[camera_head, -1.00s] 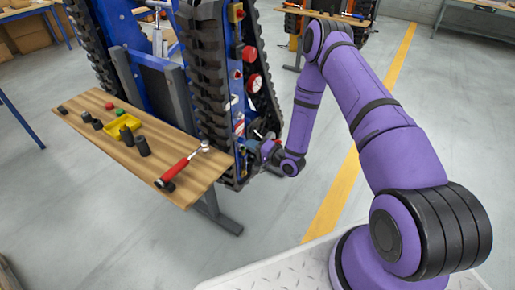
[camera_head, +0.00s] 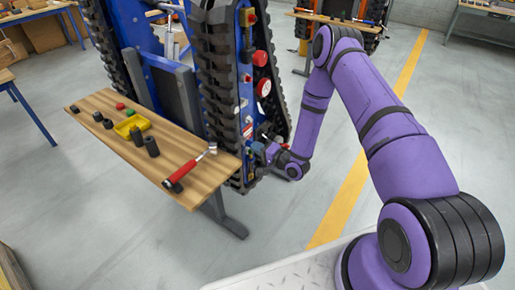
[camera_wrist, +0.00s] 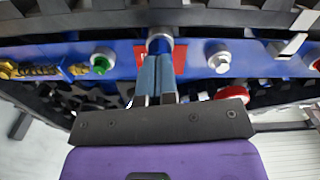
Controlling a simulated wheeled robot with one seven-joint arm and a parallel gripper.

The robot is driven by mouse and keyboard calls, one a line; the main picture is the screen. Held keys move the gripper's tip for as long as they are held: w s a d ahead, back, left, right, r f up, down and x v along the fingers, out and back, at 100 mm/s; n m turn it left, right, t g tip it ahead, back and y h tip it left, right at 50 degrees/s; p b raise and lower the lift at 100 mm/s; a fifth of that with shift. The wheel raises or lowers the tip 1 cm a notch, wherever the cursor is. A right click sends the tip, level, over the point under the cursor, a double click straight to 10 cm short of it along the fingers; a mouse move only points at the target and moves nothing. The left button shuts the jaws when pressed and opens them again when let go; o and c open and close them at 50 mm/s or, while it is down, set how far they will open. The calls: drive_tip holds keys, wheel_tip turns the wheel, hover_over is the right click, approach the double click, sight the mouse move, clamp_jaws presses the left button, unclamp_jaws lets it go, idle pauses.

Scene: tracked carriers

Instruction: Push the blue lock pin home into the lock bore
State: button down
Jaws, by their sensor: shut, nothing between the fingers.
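The lock pin shows as a blue end (camera_wrist: 158,46) at a silver collar (camera_wrist: 160,34), the lock bore, on the carrier's blue side rail in the wrist view. A red plate sits behind the collar. My gripper (camera_wrist: 158,58) is shut and empty, its two blue-grey fingers side by side with tips at the pin's end. I cannot tell whether they touch it, and they hide part of it. How deep the pin sits is not clear. In the head view my gripper (camera_head: 262,153) is low at the carrier's side, and the pin cannot be made out there.
On the blue rail (camera_wrist: 120,50) are a green button (camera_wrist: 102,61), a silver knob (camera_wrist: 219,59) and a brass fitting (camera_wrist: 35,70). Black tracks (camera_head: 220,80) flank the rail. A wooden bench (camera_head: 190,180) with tools stands left.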

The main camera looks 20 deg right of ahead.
drive_tip(key=shift+w+a+r, duration=0.1)
drive_tip(key=shift+w, duration=0.05)
drive_tip(key=shift+v, duration=6.7)
drive_tip(key=w+d+r+n+g+h, duration=0.2)
drive_tip(key=w+r+n+h, duration=0.2)
drive_tip(key=r, duration=0.7)
drive_tip(key=w+d+r+n+g+h, duration=0.2)
drive_tip(key=w+r+n+h, duration=0.15)
drive_tip(key=r, duration=0.75)
drive_tip(key=s+d+r+g+h, duration=0.1)
drive_tip(key=s+r+h, duration=0.2)
drive_tip(key=r, duration=0.6)
drive_tip(key=s+r+g+h, duration=0.1)
drive_tip(key=s+r, duration=0.6)
drive_tip(key=r, duration=0.2)
drive_tip(key=s+a+r+g, duration=0.1)
drive_tip(key=s+a+r, duration=0.1)
drive_tip(key=s, duration=0.6)
drive_tip(key=s+a+r+n+g, duration=0.1)
drive_tip(key=s+r, duration=0.2)
drive_tip(key=s, duration=0.5)
drive_tip(key=s+a+r+g, duration=0.1)
drive_tip(key=s+a+r, duration=0.1)
drive_tip(key=s, duration=0.6)
drive_tip(key=shift+s+a+r+y, duration=0.35)
drive_tip(key=shift+s+r+y, duration=0.1)
drive_tip(key=shift+r, duration=0.25)
drive_tip(key=shift+n, duration=0.25)
